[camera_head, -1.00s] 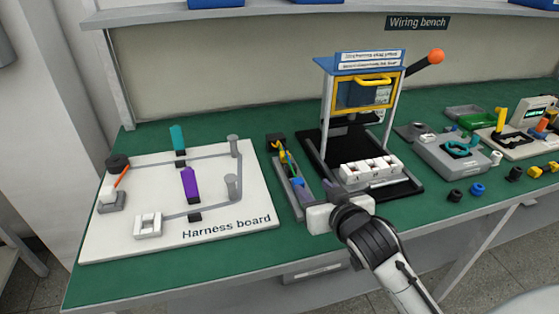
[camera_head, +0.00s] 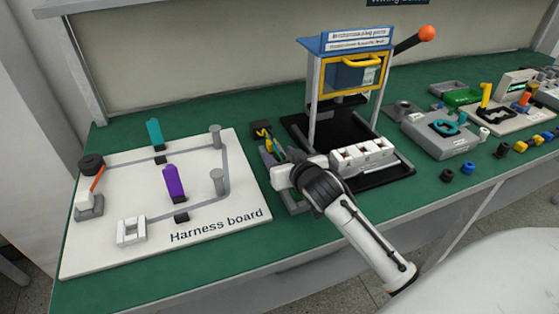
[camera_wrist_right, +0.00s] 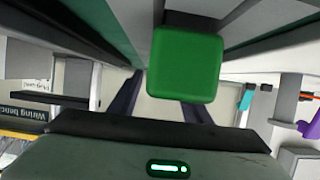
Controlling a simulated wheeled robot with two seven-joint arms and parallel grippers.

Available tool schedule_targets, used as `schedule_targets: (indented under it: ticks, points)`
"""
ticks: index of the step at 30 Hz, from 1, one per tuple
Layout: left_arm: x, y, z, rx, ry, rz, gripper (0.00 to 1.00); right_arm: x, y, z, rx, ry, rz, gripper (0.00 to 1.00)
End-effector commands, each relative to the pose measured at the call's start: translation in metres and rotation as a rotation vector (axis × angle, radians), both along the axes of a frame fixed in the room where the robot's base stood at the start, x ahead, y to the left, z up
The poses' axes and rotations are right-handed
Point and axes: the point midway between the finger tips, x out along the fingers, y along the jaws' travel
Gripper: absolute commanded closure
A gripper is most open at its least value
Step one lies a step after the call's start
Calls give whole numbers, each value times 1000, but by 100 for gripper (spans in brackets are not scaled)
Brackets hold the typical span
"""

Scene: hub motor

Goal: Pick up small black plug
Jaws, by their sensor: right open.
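A small black piece (camera_head: 447,175) that looks like a plug stands on the green bench at the right, next to a small blue one. Another black piece (camera_head: 261,129) lies at the far end of the narrow parts tray (camera_head: 268,160); I cannot tell which is the plug. My right gripper (camera_head: 281,172) is over the near part of this tray and hides some of it. Its dark fingers (camera_wrist_right: 160,103) are apart in the right wrist view. A green block (camera_wrist_right: 184,65) appears large there; I cannot tell whether it lies between the fingers. My left gripper is not in view.
The harness board (camera_head: 110,235) lies left of the tray, with purple and teal pieces. The press (camera_head: 350,75) and a white block with sockets (camera_head: 362,157) stand right of my gripper. A grey fixture (camera_head: 440,135) is further right.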

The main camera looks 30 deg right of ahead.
Motion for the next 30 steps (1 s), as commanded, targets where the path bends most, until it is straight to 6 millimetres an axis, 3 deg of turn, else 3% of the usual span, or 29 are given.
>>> schedule_targets:
  ticks: [10,18,26,30]
  points:
    - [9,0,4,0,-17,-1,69,10,-2,-5,1,0,0,56]
    - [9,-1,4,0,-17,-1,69,10,-2,-5,1,1,0,100]
    - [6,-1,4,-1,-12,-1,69,10,-2,-2,1,-1,0,100]
    - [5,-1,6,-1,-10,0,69,10,-2,15,0,-3,0,100]
